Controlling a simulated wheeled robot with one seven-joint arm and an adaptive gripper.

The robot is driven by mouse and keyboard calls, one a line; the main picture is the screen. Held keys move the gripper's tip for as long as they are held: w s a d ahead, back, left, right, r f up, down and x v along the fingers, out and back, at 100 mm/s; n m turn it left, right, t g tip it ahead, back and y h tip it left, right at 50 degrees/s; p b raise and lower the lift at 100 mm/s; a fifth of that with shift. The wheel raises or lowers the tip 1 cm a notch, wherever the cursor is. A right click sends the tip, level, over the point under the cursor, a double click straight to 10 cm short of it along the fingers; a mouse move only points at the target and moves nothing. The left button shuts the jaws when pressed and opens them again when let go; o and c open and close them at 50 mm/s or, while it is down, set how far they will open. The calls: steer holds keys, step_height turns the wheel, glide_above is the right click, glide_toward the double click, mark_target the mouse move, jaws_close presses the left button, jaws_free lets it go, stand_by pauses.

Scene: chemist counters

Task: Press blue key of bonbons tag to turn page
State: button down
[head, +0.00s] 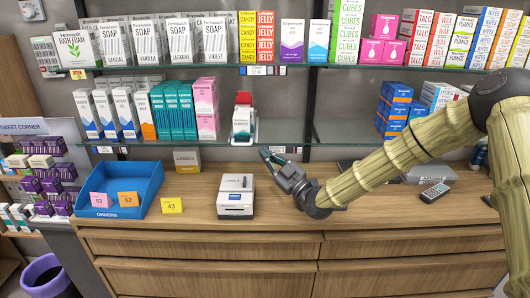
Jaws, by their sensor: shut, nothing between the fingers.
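My gripper (266,156) is shut and empty. Its fingertips point up and left, just below the lower glass shelf's front edge. A small shelf tag (278,149) sits on that edge, close above and right of the fingertips in the picture; I cannot tell whether they touch. A larger tag (258,70) with blue at its left end hangs on the upper shelf edge, below the candy boxes (247,40) and jelly boxes (266,40). Another tag (104,150) is at the lower shelf's left. The lettering is too small to tell which is the bonbons tag, and no blue key is clear.
A red-and-white item (243,118) stands on the lower shelf, up-left of my gripper. On the counter are a white device (236,197), a blue tray (148,200), a yellow card (172,205) and a remote (434,193).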

steer(key=s, duration=0.5)
steer(key=shift+b, duration=0.35)
steer(key=shift+f, duration=0.1)
stand_by(0.6)
steer(key=s+d+f+m+g+h, duration=0.25)
steer(key=s+f, duration=0.35)
steer(key=f, duration=0.6)
steer(key=s+d+f+m+g+h, duration=0.25)
steer(key=s+f, duration=0.45)
steer(key=f, duration=0.4)
steer(key=s+d+f+m+g+h, duration=0.25)
steer(key=s+f, duration=0.35)
steer(key=f, duration=0.6)
steer(key=s+d+f+m+g+h, duration=0.2)
steer(key=s+d, duration=0.3)
steer(key=s, duration=0.5)
steer(key=s+d+f+m+g+h, duration=0.2)
steer(key=s+d+f+g, duration=0.1)
steer(key=s, duration=0.7)
steer(key=s+d+f+m+g+h, duration=0.3)
steer(key=s+d+f, duration=0.3)
steer(key=s, duration=0.4)
steer(key=shift+s+d, duration=0.2)
steer(key=shift+d, duration=0.1)
